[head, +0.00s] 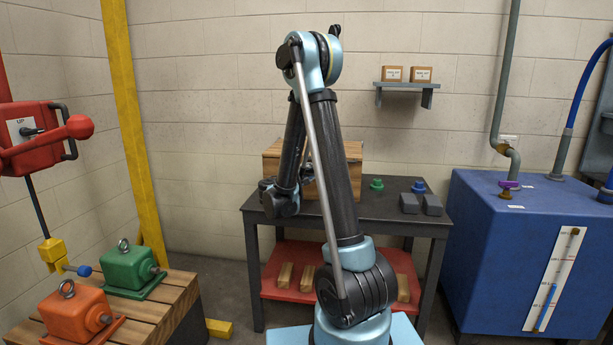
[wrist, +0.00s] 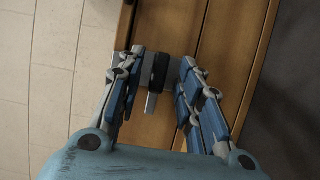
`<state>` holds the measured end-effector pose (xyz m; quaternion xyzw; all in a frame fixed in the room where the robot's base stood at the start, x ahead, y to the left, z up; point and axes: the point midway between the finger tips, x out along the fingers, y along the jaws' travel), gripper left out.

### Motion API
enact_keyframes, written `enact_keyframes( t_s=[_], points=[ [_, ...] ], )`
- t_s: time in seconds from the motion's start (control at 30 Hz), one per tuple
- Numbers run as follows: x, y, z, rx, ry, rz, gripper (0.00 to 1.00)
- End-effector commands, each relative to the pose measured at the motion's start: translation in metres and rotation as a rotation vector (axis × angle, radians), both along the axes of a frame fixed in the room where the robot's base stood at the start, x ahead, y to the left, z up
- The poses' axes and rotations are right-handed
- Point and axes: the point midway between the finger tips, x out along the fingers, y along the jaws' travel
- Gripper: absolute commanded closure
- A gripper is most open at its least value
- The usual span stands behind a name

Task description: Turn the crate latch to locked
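The wooden crate (head: 353,150) stands on the dark workbench, partly hidden behind my arm. Its plank face (wrist: 228,50) fills much of the wrist view. The latch (wrist: 158,72), a dark block with a pale grey tab pointing toward the bottom of the picture, sits on that face. My gripper (wrist: 160,68) is open, with one finger on each side of the latch. The left finger is very close to the latch; whether it touches I cannot tell. A narrow gap shows at the right finger. In the head view my gripper (head: 279,198) is in front of the crate, and the latch is hidden.
A blue tank (head: 500,250) stands at right. Green (head: 128,268) and orange (head: 78,312) motors sit on a pallet at left.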

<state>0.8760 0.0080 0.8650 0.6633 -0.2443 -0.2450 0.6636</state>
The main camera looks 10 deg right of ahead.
Motion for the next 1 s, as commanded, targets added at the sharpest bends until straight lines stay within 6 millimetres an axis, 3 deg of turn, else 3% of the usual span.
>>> enact_keyframes(
  t_s=[0.2,0.37,0.77,1.0],
  points=[
    [0.0001,0.0000,0.0000,0.000,0.000,0.000,0.67],
    [0.0001,0.0001,-0.0001,0.000,0.000,0.000,1.00],
    [-0.0007,0.0001,-0.0006,0.030,-0.008,0.000,1.00],
    [-0.0013,0.0000,0.0003,0.151,-0.045,0.000,1.00]
  ],
)
